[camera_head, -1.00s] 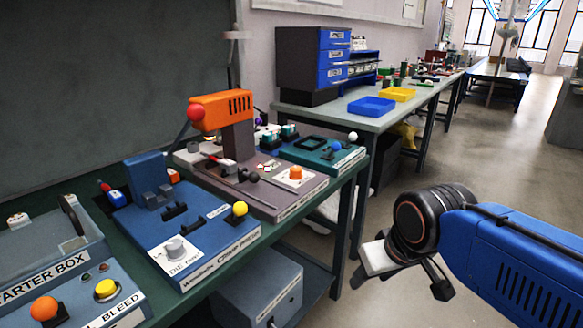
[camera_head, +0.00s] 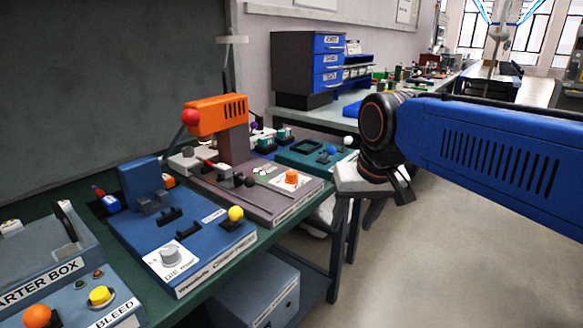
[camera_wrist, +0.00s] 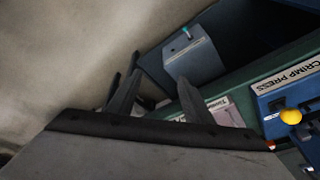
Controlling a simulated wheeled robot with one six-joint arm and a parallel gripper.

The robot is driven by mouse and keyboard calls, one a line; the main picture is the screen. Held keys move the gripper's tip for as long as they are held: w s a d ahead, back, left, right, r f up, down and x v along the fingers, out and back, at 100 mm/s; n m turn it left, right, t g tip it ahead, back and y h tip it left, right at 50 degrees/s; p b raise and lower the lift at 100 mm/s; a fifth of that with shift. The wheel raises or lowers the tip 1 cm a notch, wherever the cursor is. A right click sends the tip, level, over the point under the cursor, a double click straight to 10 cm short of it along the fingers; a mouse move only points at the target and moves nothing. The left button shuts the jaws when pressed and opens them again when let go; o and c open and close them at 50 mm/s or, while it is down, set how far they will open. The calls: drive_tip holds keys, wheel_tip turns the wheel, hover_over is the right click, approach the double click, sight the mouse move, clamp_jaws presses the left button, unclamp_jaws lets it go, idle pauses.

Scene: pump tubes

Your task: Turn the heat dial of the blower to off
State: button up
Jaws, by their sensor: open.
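The blower (camera_head: 218,116) is an orange body with a red ball at its left end, on a post on the mauve-grey station. An orange dial (camera_head: 291,176) sits on a white plate at this station's front right; I take it for the heat dial, but its markings are too small to read. My gripper (camera_head: 404,191) is to the right of the dial, apart from it, past the bench's front edge. In the wrist view, my gripper (camera_wrist: 160,75) shows dark, spread fingers with nothing between them. A corner of the mauve station (camera_wrist: 228,108) shows beside the right finger; the dial does not.
The blue crimp press station (camera_head: 213,216) with a grey dial and yellow ball stands left of the blower station. A teal station (camera_head: 310,155) with ball-topped levers is behind it. A grey box (camera_head: 258,290) sits below the bench. Open floor (camera_head: 450,270) lies to the right.

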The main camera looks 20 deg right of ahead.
drive_tip(key=w+a+r+m+g, duration=0.2)
drive_tip(key=w+a+r+m, duration=0.1)
drive_tip(key=w+r, duration=1)
wheel_tip(320, 180, up, 6)
drive_tip(key=m+g, duration=0.2)
drive_tip(key=m, duration=0.2)
hover_over(292, 172)
wheel_tip(292, 172, down, 18)
drive_tip(key=shift+w+r, duration=0.1)
drive_tip(key=shift+r, duration=0.1)
drive_tip(key=shift+n, duration=0.3)
drive_tip(key=c, duration=1.1)
